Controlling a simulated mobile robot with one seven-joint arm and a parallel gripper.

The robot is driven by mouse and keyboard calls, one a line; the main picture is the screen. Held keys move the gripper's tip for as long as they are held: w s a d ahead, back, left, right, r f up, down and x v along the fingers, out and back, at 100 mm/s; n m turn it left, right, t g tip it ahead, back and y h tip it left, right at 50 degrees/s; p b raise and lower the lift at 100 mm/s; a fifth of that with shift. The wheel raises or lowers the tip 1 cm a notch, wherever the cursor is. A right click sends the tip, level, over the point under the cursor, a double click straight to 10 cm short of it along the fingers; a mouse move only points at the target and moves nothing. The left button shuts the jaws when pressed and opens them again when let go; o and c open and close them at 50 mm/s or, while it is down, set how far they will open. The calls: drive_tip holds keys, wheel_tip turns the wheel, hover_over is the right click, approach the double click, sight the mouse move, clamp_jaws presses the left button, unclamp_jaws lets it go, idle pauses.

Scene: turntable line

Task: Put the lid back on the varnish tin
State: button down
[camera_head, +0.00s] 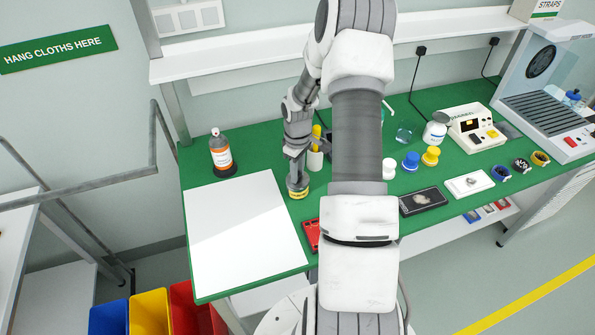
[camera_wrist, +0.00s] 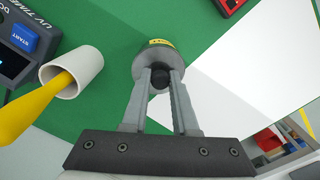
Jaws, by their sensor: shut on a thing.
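The varnish tin (camera_head: 298,193) stands on the green bench just right of the white sheet, with a yellow band round it. In the wrist view its yellow label (camera_wrist: 161,42) shows past a grey round lid (camera_wrist: 143,62). My gripper (camera_wrist: 162,80) is shut on the dark knob of this lid, one finger on each side. In the head view my gripper (camera_head: 297,178) points down right above the tin. The lid is at the tin's top, but I cannot tell whether it is seated or slightly above, as the fingers and lid hide the rim.
A white cup (camera_wrist: 72,74) with a yellow-handled tool stands close to the tin. An amber bottle (camera_head: 221,155) is at the back left. A white sheet (camera_head: 240,235) covers the bench's left front. A red tray (camera_head: 311,235) lies near the front edge, partly behind my arm.

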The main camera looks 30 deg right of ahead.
drive_tip(key=shift+c, duration=0.6)
unclamp_jaws()
drive_tip(key=shift+r, duration=0.15)
drive_tip(key=shift+r+p, duration=2.3)
drive_tip(key=shift+r, duration=1.15)
clamp_jaws()
